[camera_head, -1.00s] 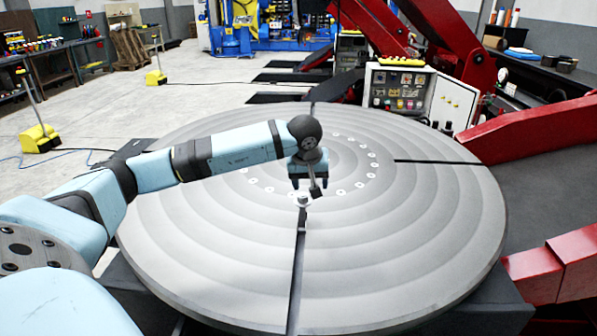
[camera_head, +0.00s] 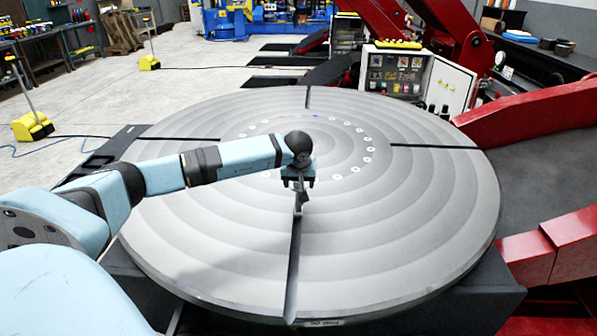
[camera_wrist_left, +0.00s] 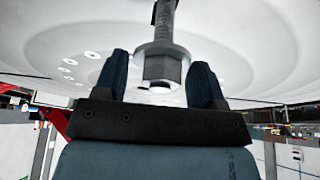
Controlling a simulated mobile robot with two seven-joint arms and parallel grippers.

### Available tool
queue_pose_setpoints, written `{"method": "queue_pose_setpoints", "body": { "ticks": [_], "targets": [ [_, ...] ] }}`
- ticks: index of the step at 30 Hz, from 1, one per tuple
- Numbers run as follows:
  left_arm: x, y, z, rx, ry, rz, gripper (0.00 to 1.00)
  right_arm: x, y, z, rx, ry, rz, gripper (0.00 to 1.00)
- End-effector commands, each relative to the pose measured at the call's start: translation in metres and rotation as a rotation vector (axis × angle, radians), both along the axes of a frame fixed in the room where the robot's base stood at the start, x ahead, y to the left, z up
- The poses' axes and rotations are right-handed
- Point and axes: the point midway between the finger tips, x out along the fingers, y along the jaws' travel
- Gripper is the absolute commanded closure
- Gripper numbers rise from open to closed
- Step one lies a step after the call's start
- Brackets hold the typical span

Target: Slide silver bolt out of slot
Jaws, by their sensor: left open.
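The silver bolt (camera_wrist_left: 162,62) shows in the left wrist view with its hex part between the two fingers and its shank running up out of the picture. In the head view it is largely hidden by my gripper, at the inner end of the front slot (camera_head: 293,265) in the round grey table (camera_head: 400,230). My left gripper (camera_head: 298,187) is over that spot, open, with a finger on each side of the bolt; it also shows in the left wrist view (camera_wrist_left: 162,80). A gap shows beside the bolt. My right gripper is not in view.
The front slot runs from near the table's middle to its front rim. Other slots (camera_head: 435,146) cross the table. A control box (camera_head: 405,75) and red machine arms (camera_head: 530,120) stand behind and right. The tabletop around the bolt is clear.

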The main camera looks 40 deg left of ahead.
Motion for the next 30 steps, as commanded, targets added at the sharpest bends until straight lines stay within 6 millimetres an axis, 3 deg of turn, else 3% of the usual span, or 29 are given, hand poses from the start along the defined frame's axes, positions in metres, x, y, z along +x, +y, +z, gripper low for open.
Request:
{"method": "queue_pose_setpoints", "body": {
  "ticks": [13,20,30],
  "targets": [
    [0.0032,0.0030,-0.0112,0.000,0.000,0.000,0.36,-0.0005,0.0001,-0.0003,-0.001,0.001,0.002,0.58],
    [0.0033,0.0030,-0.0109,0.001,-0.001,0.000,0.87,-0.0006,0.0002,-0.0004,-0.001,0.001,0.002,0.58],
    [0.0034,0.0032,-0.0073,0.001,-0.001,0.000,0.87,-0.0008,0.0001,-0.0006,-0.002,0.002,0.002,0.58]
  ]
}}
